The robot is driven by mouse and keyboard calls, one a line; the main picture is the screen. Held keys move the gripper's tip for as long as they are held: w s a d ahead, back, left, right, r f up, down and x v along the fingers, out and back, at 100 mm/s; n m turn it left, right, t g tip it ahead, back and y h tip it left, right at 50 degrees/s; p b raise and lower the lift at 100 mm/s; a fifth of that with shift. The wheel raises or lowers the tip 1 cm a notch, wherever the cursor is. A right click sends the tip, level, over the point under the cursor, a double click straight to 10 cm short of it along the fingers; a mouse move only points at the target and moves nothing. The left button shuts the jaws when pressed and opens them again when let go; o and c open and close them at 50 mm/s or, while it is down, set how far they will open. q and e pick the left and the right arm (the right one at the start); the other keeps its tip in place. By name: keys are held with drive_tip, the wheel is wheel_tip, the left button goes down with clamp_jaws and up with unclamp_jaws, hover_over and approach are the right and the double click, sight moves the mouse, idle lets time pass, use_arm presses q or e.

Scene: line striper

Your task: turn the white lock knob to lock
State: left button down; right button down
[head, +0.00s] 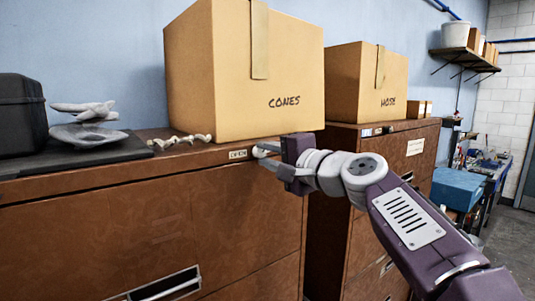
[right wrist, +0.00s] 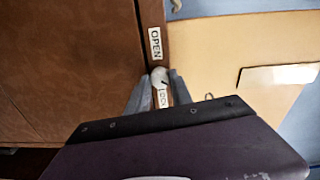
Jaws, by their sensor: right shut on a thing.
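The white lock knob (head: 260,152) is on the top front rail of the near brown cabinet (head: 120,225), by its right end. An OPEN label (head: 238,155) sits just left of it. My right gripper (head: 268,160) reaches in from the right and is shut on the knob. In the right wrist view the knob (right wrist: 159,76) sits between the two grey fingers, with the OPEN label (right wrist: 155,43) above it and a LOCK label (right wrist: 163,97) below, partly between the fingers. A small dark mark shows on the knob; its exact pointing is hard to tell. My left gripper is not in view.
A cardboard box marked CONES (head: 235,100) stands on the cabinet just behind the knob. Small pale pieces (head: 180,141) and a black case (head: 20,115) lie to the left. A second cabinet (head: 365,160) with another box (head: 365,85) stands to the right.

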drive_tip(key=shift+r+m, duration=0.1)
drive_tip(key=shift+m, duration=0.4)
idle(0.3)
drive_tip(key=c, duration=1.3)
unclamp_jaws()
drive_tip(key=shift+o, duration=0.8)
drive_tip(key=shift+w, duration=0.1)
drive_tip(key=b+v, duration=0.4)
drive_tip(key=v, duration=0.5)
